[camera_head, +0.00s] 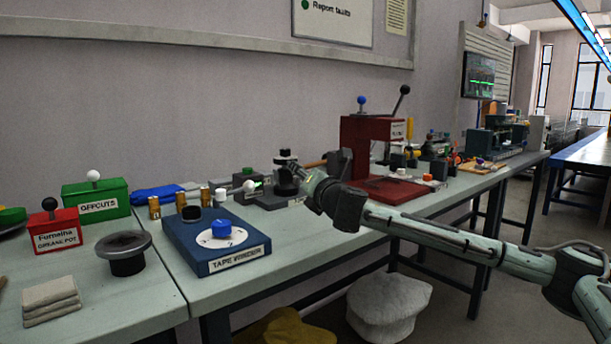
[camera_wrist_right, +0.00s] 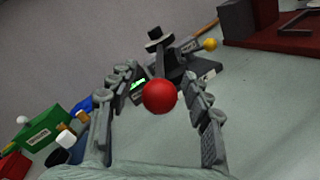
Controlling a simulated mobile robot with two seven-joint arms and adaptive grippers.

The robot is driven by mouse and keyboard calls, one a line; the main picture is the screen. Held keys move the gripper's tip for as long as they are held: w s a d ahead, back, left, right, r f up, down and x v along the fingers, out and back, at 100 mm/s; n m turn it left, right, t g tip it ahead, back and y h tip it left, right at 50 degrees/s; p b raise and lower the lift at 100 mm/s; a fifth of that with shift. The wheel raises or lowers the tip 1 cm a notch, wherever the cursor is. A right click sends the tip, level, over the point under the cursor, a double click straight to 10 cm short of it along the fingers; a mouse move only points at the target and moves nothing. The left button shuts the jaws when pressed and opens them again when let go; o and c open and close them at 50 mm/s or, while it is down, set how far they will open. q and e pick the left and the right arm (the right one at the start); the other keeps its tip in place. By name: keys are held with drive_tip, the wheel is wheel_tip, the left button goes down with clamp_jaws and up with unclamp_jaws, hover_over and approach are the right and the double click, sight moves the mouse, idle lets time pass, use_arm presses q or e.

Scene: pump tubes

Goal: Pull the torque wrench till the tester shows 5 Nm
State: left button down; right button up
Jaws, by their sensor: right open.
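The tester (camera_head: 287,181) is a dark device on the bench with a round black post on top. It also shows in the right wrist view (camera_wrist_right: 172,68), where a small green-lit display (camera_wrist_right: 137,84) is too small to read. A red ball (camera_wrist_right: 160,97) on a dark shaft, apparently the end of the torque wrench, points toward the wrist camera. My right gripper (camera_wrist_right: 160,112) is open, its fingers on either side of the red ball; I cannot tell if they touch it. In the head view my right gripper (camera_head: 318,188) covers part of the tester. My left gripper is out of view.
A red press (camera_head: 367,150) stands to the right. A yellow ball (camera_wrist_right: 210,45) sits behind the red one.

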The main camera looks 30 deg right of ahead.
drive_tip(key=shift+c, duration=0.4)
clamp_jaws()
